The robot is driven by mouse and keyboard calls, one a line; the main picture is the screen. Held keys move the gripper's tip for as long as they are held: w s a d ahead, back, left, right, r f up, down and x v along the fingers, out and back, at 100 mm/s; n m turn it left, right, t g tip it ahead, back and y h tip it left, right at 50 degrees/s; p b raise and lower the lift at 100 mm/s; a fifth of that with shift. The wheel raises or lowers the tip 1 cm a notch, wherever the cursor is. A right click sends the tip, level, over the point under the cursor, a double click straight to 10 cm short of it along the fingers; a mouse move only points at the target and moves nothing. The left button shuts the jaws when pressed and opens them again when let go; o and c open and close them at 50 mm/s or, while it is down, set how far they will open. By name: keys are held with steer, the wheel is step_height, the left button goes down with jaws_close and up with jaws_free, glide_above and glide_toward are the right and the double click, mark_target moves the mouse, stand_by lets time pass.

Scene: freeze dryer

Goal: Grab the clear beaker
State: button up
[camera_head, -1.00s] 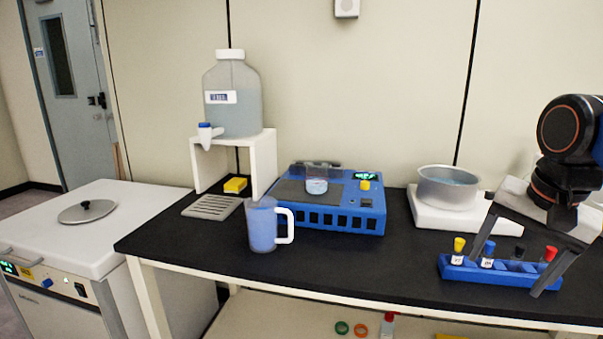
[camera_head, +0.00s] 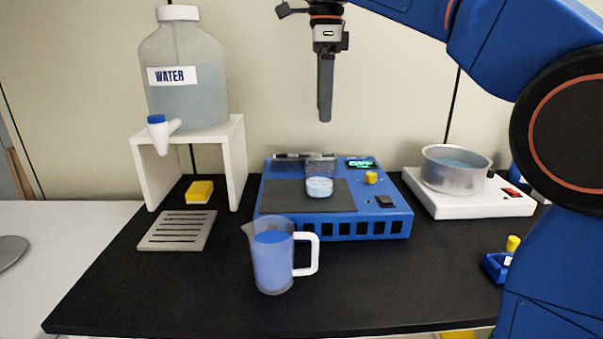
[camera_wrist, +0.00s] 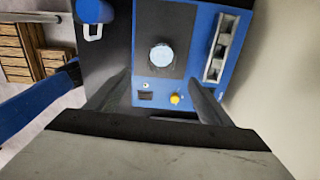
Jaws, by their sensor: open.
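A small clear beaker (camera_head: 320,171) with pale blue contents stands on the dark plate of a blue device (camera_head: 395,222). In the wrist view the beaker (camera_wrist: 161,55) shows from above as a pale disc, ahead of and between the two fingers. My gripper (camera_head: 325,118) hangs with fingers down above the back of the device, clear of the beaker. The fingers overlap in the head view, but the wrist view shows my gripper (camera_wrist: 160,92) open with nothing between them.
A pitcher of blue liquid (camera_head: 272,260) stands in front of the device. A water jug (camera_head: 186,100) on a white stand (camera_head: 236,165), a yellow sponge (camera_head: 199,192) and a slotted tray (camera_head: 160,238) are left. A metal pot (camera_head: 448,178) on a white plate is right.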

glide_toward(320, 173)
steer(key=w+f, duration=0.3)
steer(key=f, duration=0.2)
steer(key=shift+w+d+f, duration=0.1)
steer(key=shift+w+f, duration=0.05)
steer(key=shift+f, duration=3.15)
steer(key=c, duration=1.2)
